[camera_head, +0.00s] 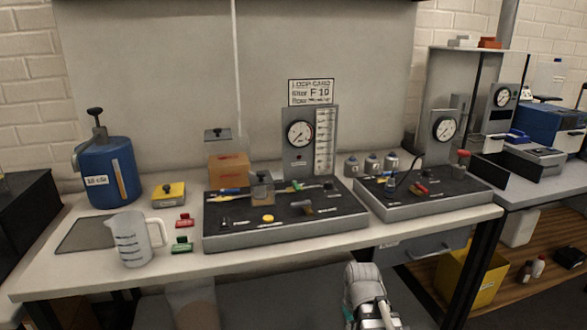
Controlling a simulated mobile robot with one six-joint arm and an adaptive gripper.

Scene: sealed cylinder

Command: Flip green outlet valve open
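A small green handle (298,186) shows on the dark-topped panel (340,222) in the middle of the bench, in front of the gauge stand. It is small, and I cannot tell whether its valve is open or shut. A clear block-shaped vessel (262,190) stands just left of it, and a blue handle (229,191) lies further left. A grey part of my arm shows at the bottom edge, in front of and below the bench. I cannot make out gripper fingers there, and nothing of mine touches the panel.
A measuring jug (133,240), blue container (108,172), yellow box (169,194), red piece (184,220) and green piece (181,245) stand left. A second panel (425,204) with a gauge stands right. A gauge stand (299,155) rises behind the panel. The bench's front strip (300,243) is clear.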

